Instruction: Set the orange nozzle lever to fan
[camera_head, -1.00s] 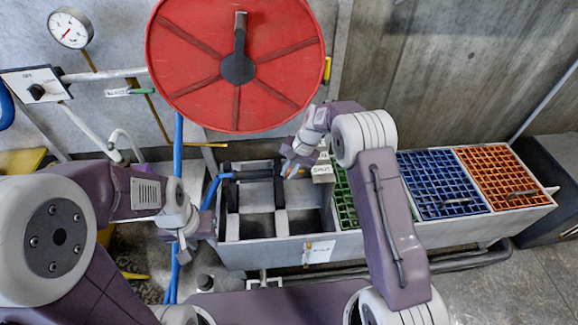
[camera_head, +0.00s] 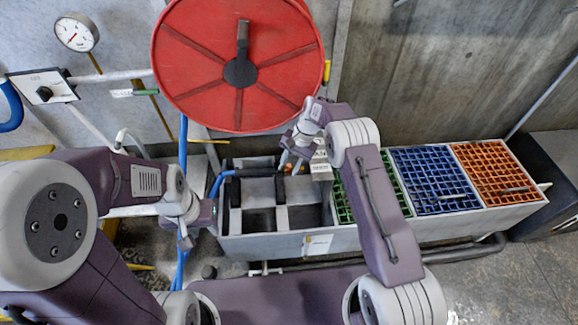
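A black spray nozzle (camera_head: 258,172) on a blue hose lies across the top of the grey trough at the left section. A small orange piece (camera_head: 289,168), which looks like the nozzle lever, shows at its right end, mostly hidden by my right gripper. My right gripper (camera_head: 292,162) points down at that end, close to the orange piece. Whether its fingers touch or grip it is too small to tell. My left gripper (camera_head: 186,238) hangs left of the trough, near the blue hose, away from the nozzle. Its finger opening is unclear. The lever's setting is not readable.
The trough (camera_head: 370,238) holds green (camera_head: 345,205), blue (camera_head: 432,182) and orange (camera_head: 495,172) grates. A small label plate (camera_head: 321,172) stands right beside my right gripper. A large red disc (camera_head: 205,60) is above. A gauge (camera_head: 76,33) and pipes are on the left wall.

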